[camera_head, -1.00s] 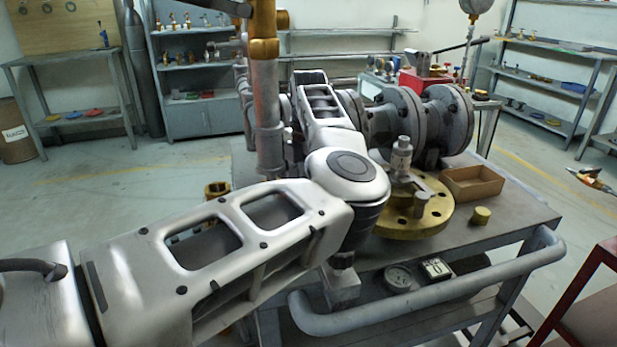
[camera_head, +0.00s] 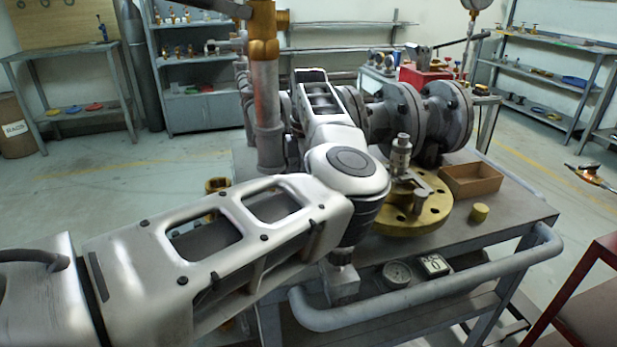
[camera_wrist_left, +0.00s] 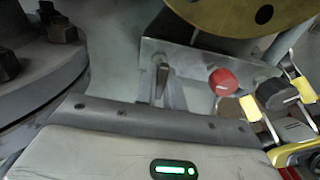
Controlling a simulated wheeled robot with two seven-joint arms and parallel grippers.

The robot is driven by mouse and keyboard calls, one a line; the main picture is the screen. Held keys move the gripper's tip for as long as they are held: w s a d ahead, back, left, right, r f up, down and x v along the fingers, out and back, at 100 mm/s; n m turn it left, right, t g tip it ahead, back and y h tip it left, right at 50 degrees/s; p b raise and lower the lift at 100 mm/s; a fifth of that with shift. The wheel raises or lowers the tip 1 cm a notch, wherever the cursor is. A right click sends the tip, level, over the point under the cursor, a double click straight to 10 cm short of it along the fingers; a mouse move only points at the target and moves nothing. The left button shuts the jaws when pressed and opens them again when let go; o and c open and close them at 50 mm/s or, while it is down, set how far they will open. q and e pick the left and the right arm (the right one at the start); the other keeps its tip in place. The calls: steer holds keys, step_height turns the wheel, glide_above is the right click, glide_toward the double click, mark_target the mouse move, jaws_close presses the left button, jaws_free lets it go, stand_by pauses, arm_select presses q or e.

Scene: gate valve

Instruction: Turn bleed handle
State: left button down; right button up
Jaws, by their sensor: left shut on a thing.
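The large grey gate valve (camera_head: 447,118) with bolted flanges lies on the workbench in the head view. My left arm reaches over the bench towards it, and its gripper is hidden there behind the arm. In the left wrist view my left gripper (camera_wrist_left: 164,85) has its narrow fingers close together on a small dark handle, which I take to be the bleed handle; the fingers cover most of it. Beside it are a red knob (camera_wrist_left: 223,81) and a black knob (camera_wrist_left: 275,94) at a metal plate (camera_wrist_left: 190,62).
A vertical pipe (camera_head: 266,105) stands by my arm. A tubular rail (camera_head: 425,298) runs along the bench's front.

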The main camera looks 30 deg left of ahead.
arm_select(q)
steer(key=c, duration=1.5)
jaws_free()
step_height(320, 180, up, 16)
